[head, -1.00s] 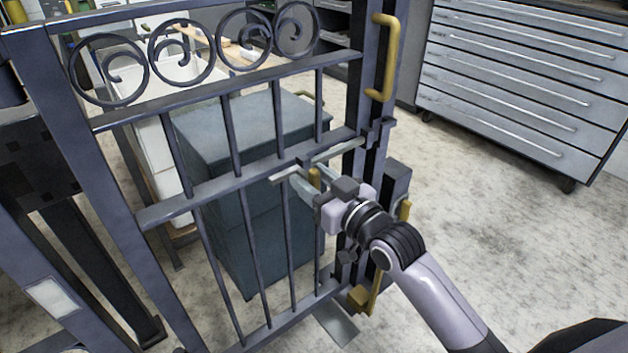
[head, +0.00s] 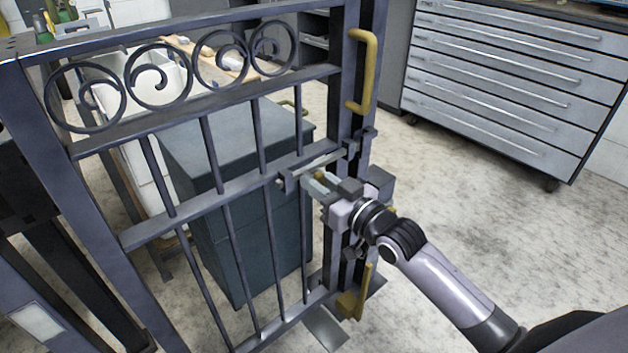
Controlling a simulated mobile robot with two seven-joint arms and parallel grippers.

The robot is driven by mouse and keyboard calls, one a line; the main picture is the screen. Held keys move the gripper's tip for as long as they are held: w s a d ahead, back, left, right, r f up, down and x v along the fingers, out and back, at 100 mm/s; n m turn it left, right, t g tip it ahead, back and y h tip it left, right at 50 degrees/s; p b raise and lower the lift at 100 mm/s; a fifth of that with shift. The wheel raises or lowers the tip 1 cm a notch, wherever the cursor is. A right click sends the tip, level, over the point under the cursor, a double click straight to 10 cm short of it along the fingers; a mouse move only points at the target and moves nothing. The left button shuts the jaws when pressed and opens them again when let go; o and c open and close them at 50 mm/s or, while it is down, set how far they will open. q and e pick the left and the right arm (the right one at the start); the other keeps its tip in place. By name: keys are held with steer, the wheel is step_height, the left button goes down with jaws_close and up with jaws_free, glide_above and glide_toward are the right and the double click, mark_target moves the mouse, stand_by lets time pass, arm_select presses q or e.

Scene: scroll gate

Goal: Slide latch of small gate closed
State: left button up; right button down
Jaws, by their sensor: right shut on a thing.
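The small gate (head: 232,200) is a dark metal frame with vertical bars and a row of scrolls near its top. Its latch (head: 322,160) is a pale metal bolt on the middle rail, running toward the dark gate post (head: 374,95) at the right. The bolt's left end sits close to its left bracket. A small brass knob (head: 320,175) shows below the bolt. My right gripper (head: 316,187) is at the knob and shut on it, with its fingers partly hiding it. Whether the bolt's tip is inside the post's keeper (head: 367,138) is hard to tell. My left gripper is out of view.
Brass pull handles stand on the gate side, upper (head: 363,72) and lower (head: 362,292). A dark cabinet (head: 235,215) stands behind the bars. A grey drawer chest (head: 505,80) is at the back right. The floor (head: 480,215) to the right is clear.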

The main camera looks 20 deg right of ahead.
steer(key=shift+w+d, duration=0.1)
steer(key=shift+d, duration=0.2)
steer(key=c, duration=1)
jaws_free()
steer(key=shift+c, duration=0.2)
steer(key=shift+s, duration=0.35)
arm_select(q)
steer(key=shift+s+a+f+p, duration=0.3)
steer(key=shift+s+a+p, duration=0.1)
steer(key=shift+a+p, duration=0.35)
arm_select(e)
steer(key=v, duration=0.6)
steer(key=shift+s+d, duration=0.15)
steer(key=shift+s, duration=0.1)
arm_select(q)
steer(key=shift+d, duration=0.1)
